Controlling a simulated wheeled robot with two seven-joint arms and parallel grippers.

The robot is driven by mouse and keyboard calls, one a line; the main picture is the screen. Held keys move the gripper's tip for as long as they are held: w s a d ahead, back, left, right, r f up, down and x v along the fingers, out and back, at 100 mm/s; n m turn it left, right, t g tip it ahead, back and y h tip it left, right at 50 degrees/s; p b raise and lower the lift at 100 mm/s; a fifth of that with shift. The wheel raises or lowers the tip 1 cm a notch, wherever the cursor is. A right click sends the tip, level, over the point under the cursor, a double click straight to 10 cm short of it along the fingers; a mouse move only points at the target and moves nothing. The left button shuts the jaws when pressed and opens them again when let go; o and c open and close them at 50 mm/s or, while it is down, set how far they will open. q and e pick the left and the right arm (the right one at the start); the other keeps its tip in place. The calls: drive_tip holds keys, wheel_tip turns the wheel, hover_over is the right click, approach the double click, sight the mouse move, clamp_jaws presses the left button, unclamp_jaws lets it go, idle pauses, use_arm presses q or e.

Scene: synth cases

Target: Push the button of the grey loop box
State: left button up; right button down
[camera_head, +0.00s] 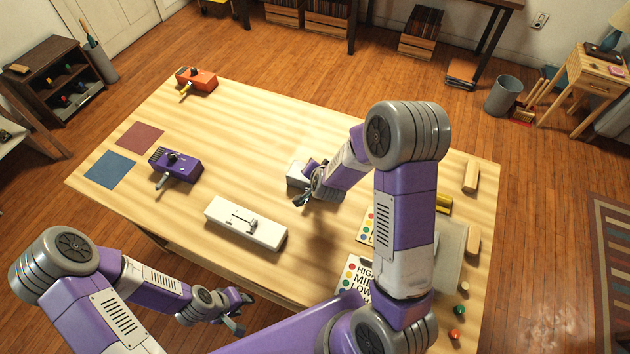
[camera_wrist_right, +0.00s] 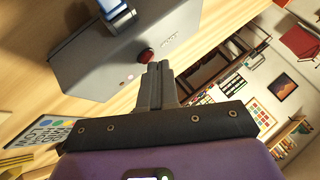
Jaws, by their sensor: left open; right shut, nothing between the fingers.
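The grey loop box (camera_head: 297,173) stands near the middle of the table, partly hidden by my right arm in the head view. In the right wrist view the box (camera_wrist_right: 110,60) fills the upper left, with a round red button (camera_wrist_right: 146,56) on it and a blue strap-like part (camera_wrist_right: 117,14) at the top. My right gripper (camera_wrist_right: 158,66) is shut and empty, its fingertips right by the button. I cannot tell whether they touch it. My left gripper (camera_head: 241,314) is open and empty, low at the table's front edge, away from the box.
A white slider box (camera_head: 246,223) lies front left of the loop box. A purple box (camera_head: 177,166) and an orange box (camera_head: 200,79) stand further left. Printed cards (camera_head: 357,275), a grey panel (camera_head: 452,250) and wooden blocks (camera_head: 471,177) occupy the right side. The table's back middle is clear.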

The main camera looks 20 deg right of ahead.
drive_tip(key=shift+r, duration=0.1)
idle(0.3)
drive_tip(key=shift+r+p, duration=0.35)
wheel_tip(320, 180, up, 6)
drive_tip(key=p, duration=0.5)
idle(0.5)
